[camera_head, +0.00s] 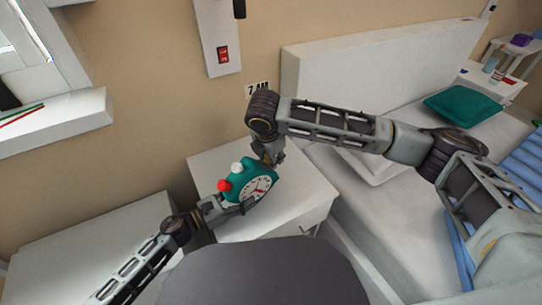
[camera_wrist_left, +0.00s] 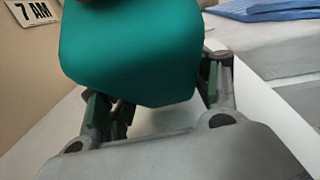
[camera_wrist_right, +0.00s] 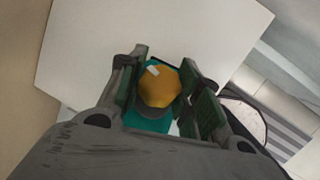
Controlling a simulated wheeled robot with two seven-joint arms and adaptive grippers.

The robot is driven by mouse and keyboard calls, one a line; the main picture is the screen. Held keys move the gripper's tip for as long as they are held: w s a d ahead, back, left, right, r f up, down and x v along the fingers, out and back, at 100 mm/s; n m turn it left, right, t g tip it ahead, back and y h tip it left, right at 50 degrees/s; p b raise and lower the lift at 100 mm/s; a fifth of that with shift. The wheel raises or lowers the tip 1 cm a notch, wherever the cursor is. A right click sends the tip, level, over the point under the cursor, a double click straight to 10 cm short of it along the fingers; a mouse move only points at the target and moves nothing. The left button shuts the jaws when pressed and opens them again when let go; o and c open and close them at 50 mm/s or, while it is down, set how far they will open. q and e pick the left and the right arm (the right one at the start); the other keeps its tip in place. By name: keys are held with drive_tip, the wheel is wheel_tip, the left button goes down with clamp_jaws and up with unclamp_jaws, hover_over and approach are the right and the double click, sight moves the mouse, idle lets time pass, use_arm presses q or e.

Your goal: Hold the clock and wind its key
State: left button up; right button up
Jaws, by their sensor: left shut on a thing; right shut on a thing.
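The teal clock (camera_head: 240,190) has a white face, a red knob (camera_head: 224,185) and a white knob (camera_head: 237,167) on top. It is tilted, at the white bedside cabinet. My left gripper (camera_head: 224,208) is shut on the clock; in the left wrist view the clock's teal body (camera_wrist_left: 135,55) sits between its fingers. My right gripper (camera_head: 269,157) is behind the clock, shut on the yellow key (camera_wrist_right: 160,86), which shows between its fingers in the right wrist view. The fingers hide the key's sides. Whether the clock touches the cabinet top is not clear.
The white bedside cabinet (camera_head: 300,187) has free room right of the clock. A bed with a white headboard (camera_head: 360,60) and a green pillow (camera_head: 462,105) stands to the right. A "7 AM" sign (camera_head: 258,88) and a red switch (camera_head: 223,55) are on the wall.

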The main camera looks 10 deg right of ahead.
drive_tip(key=shift+m+g+h, duration=0.4)
drive_tip(key=shift+g, duration=0.1)
idle(0.3)
drive_tip(key=o, duration=1)
drive_tip(key=shift+o, duration=0.2)
drive_tip(key=shift+r, duration=0.1)
drive_tip(key=v, duration=1.1)
drive_tip(key=shift+r, duration=0.45)
drive_tip(key=shift+w+a, duration=0.1)
